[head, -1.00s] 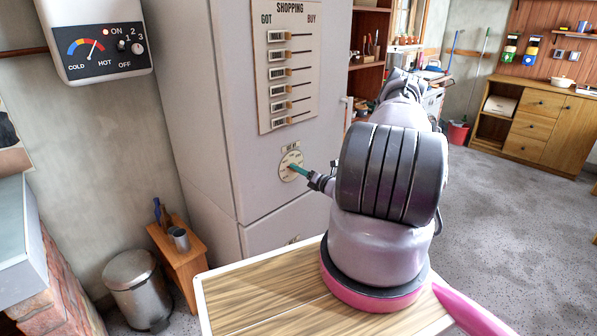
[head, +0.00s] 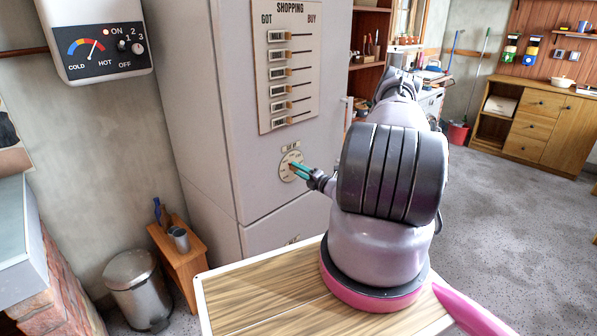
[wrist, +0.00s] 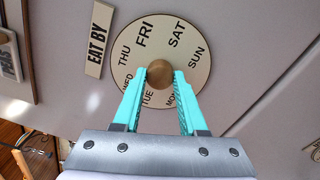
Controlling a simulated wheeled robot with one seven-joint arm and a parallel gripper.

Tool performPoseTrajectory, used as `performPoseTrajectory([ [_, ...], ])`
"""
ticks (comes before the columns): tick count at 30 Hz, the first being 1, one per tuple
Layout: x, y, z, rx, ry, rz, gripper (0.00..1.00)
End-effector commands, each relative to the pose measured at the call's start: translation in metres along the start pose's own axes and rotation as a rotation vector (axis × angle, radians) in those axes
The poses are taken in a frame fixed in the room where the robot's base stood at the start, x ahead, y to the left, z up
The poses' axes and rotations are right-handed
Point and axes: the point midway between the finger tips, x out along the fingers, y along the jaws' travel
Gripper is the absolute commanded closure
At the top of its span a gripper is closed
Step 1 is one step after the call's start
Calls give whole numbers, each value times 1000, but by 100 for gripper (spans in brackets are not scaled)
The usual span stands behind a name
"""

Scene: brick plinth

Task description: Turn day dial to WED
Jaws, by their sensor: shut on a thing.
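The day dial (wrist: 160,47) is a round cream disc with black day names and a brass knob (wrist: 160,68) at its centre. In the wrist view FRI is at the upper left, SAT upper right, SUN right, THU left; WED, TUE and MON are partly hidden by the fingers. The EAT BY label (wrist: 98,38) lies left of the disc, nearest THU and WED. My gripper (wrist: 160,76) has its green fingers shut on the knob, one on each side. In the head view the dial (head: 290,157) is small and its lettering unreadable, with my gripper (head: 301,170) at it.
The dial is on a tall grey cabinet (head: 200,110), below the shopping board (head: 288,65) with its sliders. A heater control (head: 95,40) hangs at the upper left.

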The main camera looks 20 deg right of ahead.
Motion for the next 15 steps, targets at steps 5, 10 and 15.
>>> performPoseTrajectory([
  [5,-1,-1,1,0,-2,-2,100],
  [10,-1,-1,1,-1,-1,-2,36],
  [15,-1,-1,0,-1,-1,-1,29],
])
